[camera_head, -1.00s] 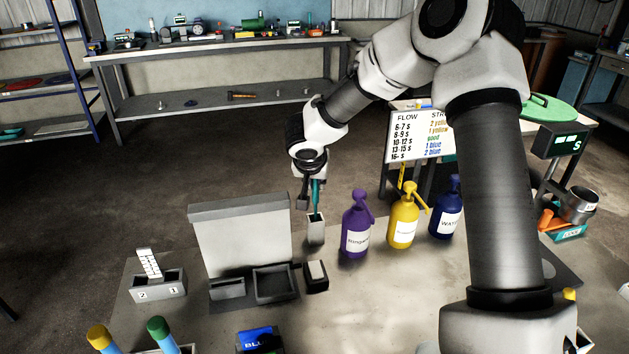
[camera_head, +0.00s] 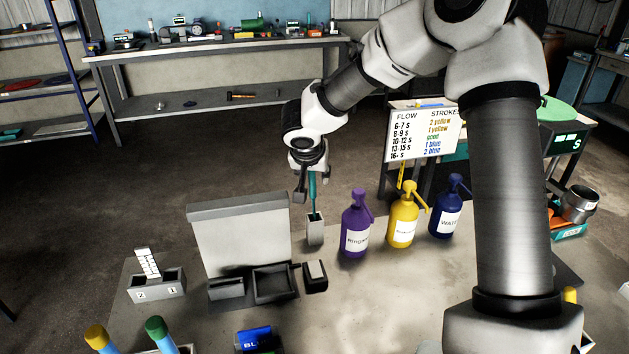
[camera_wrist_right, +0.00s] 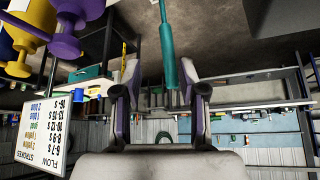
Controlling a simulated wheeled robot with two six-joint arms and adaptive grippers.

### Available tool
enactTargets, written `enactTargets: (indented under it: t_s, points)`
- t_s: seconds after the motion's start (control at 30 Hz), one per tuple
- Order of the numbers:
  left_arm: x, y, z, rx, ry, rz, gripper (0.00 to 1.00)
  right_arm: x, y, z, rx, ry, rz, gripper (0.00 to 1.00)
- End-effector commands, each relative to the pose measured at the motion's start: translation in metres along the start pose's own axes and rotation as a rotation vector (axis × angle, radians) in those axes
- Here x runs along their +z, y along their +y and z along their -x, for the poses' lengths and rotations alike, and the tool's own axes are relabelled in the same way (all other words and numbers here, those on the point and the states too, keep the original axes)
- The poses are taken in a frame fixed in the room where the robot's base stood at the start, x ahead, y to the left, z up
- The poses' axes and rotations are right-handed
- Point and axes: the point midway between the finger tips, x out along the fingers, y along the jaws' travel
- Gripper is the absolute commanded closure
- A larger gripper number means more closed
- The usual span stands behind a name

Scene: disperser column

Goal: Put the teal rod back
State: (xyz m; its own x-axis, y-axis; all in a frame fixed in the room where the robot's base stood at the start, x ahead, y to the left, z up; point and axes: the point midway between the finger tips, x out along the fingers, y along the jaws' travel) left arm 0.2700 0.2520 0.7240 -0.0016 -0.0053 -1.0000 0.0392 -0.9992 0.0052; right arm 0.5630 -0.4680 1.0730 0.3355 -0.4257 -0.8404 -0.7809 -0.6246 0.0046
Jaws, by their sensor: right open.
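The teal rod (camera_head: 312,190) stands upright with its lower end in a small pale square holder (camera_head: 315,230). My right gripper (camera_head: 312,188) is open at the upper part of the rod, one finger on either side. In the right wrist view the teal rod (camera_wrist_right: 167,40) reaches between the spread fingers of the right gripper (camera_wrist_right: 161,88), nearer the right-hand finger, with a visible gap to the left-hand one. The rod's top is partly hidden by the gripper in the head view. My left gripper is not in view.
Purple (camera_head: 355,225), yellow (camera_head: 403,222) and blue (camera_head: 447,210) pump bottles stand to the right of the holder. A grey upright panel (camera_head: 242,235) with trays stands to the left. A chart board (camera_head: 422,135) stands behind the bottles.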

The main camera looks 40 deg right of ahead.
Motion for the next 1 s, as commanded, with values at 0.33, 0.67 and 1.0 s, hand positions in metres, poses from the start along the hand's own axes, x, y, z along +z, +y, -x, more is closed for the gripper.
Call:
enactTargets:
  t_s: [0.33,0.67,1.0]
  points:
    - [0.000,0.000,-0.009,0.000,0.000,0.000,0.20,0.000,0.000,0.080,-0.001,0.003,-0.001,0.59]
    - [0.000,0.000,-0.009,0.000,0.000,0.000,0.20,0.000,0.000,0.088,0.001,0.000,0.000,0.59]
    - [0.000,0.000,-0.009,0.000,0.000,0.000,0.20,0.000,0.000,0.088,0.001,0.000,0.000,0.59]
